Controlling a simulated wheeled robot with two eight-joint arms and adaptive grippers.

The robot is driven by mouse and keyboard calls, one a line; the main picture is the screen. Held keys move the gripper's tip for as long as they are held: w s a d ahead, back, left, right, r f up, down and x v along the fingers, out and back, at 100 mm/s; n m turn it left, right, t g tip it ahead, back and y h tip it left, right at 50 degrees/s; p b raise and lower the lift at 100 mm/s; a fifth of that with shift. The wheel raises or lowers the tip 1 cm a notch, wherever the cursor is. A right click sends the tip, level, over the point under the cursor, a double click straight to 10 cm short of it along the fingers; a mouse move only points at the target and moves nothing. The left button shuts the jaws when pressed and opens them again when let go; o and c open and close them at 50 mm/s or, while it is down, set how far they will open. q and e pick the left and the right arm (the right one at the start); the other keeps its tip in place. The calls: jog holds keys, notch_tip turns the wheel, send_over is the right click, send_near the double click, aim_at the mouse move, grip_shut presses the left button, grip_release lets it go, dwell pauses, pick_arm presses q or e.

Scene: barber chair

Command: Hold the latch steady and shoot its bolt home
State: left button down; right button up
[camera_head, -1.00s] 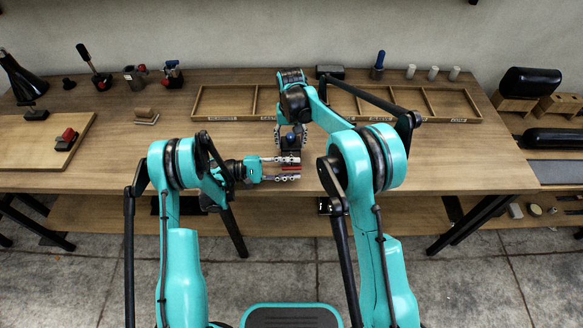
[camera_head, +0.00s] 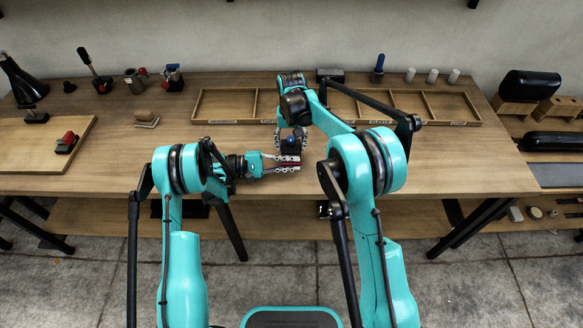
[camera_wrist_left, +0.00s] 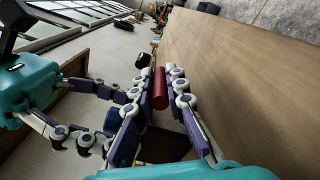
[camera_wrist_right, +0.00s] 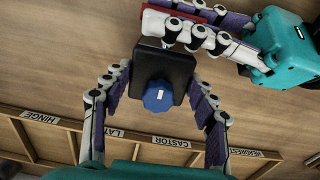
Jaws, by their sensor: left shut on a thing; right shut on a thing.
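The latch is a dark block (camera_wrist_right: 165,70) with a blue knob (camera_wrist_right: 160,96), seen in the right wrist view. My right gripper (camera_wrist_right: 158,108) is shut on the block's two sides. In the head view the blue knob (camera_head: 291,140) shows between its fingers, above the table near its front edge. My left gripper (camera_head: 288,164) is shut on a red cylinder (camera_wrist_left: 160,88), which appears to be the bolt's handle. The cylinder and left fingers lie close against the block, on its near side. The bolt itself and its seating are hidden by the fingers.
A divided wooden tray (camera_head: 232,121) with labelled compartments lies beyond the grippers. A board with a red-handled clamp (camera_head: 67,142) lies at the left. Several tools stand along the back. The tabletop on both sides of the grippers is clear.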

pick_arm(q)
jog(key=c, duration=1.5)
grip_release()
jog(key=shift+w, duration=0.1)
jog(key=shift+c, duration=0.2)
pick_arm(e)
jog(key=shift+s, duration=0.15)
pick_arm(q)
jog(key=shift+a, duration=0.15)
jog(key=a, duration=1.2)
jog(key=shift+s, duration=0.25)
jog(key=shift+d, duration=0.1)
pick_arm(e)
jog(key=o, duration=1.6)
jog(key=shift+o, duration=0.2)
jog(key=shift+r, duration=0.1)
